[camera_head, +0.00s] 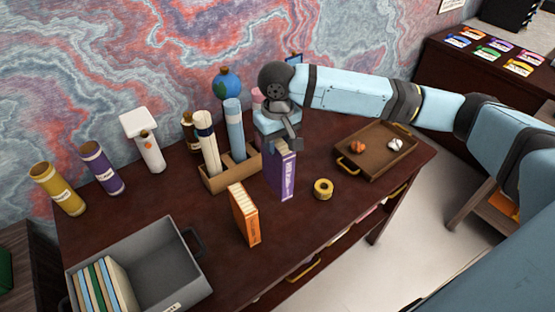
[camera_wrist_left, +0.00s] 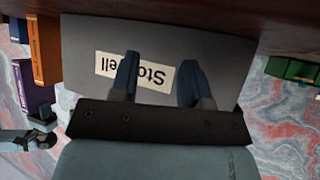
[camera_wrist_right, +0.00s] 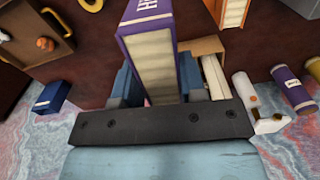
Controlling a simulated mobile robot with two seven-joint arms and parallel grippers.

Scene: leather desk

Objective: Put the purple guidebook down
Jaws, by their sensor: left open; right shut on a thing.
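The purple guidebook (camera_head: 283,174) stands upright in the head view, near the middle of the desk. My right gripper (camera_head: 280,143) is shut on its upper end from above. In the right wrist view the guidebook (camera_wrist_right: 150,50) sits between the fingers of the right gripper (camera_wrist_right: 158,85), its page edges facing the camera. I cannot tell if its lower end touches the desk. My left gripper (camera_wrist_left: 155,80) is open and empty in the left wrist view, in front of a grey bin with a label (camera_wrist_left: 215,85). The left gripper is not in the head view.
An orange book (camera_head: 244,214) stands left of the guidebook. A wooden holder with rolled tubes (camera_head: 217,182) is behind it. A yellow tape roll (camera_head: 323,188) and a brown tray (camera_head: 372,168) lie to the right. The grey bin (camera_head: 160,265) holds several books at front left.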

